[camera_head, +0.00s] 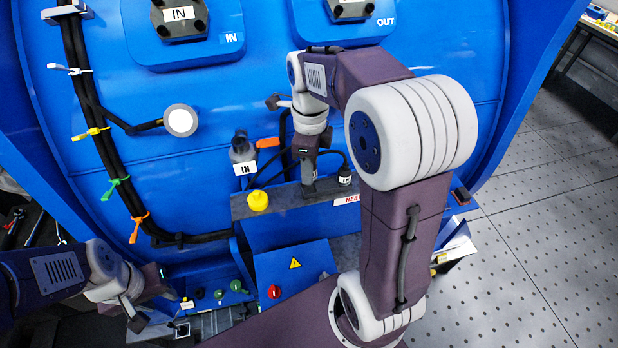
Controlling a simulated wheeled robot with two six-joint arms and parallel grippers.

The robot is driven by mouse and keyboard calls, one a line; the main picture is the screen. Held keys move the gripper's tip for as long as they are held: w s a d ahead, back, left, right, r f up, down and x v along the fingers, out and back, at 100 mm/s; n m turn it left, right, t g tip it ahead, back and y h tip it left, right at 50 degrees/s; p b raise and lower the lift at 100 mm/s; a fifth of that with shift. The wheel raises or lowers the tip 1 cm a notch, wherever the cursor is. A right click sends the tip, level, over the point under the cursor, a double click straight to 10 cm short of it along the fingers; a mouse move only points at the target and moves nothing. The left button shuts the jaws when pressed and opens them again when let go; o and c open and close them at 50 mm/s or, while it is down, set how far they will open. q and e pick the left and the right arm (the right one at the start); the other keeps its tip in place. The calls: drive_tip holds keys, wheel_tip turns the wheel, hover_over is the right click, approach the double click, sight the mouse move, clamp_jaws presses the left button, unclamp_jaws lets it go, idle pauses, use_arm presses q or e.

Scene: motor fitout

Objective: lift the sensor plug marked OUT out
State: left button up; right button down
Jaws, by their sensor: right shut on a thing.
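My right gripper (309,178) points down at the ledge below the blue motor wall, shut on a small dark thing mostly hidden by its fingers. I can read no OUT mark on that thing. A grey plug with an IN tag (245,169) stands to its left, apart from it. A small dark part with an IN label (345,180) sits close to its right, with a black cable. The only OUT marking (385,22) I can read is on the upper right housing. My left gripper (136,316) is low at the left, away from the ledge; its jaw opening is unclear.
A blue control box (296,268) with a warning sign sits below. A black cable bundle (88,100) with coloured ties runs down the left. A round white-faced gauge (180,121) juts out. Perforated floor is free at right.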

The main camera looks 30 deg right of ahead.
drive_tip(key=s+d+r+b, duration=0.1)
drive_tip(key=s+d+r, duration=0.5)
drive_tip(key=d, duration=0.4)
drive_tip(key=shift+r+b, duration=0.35)
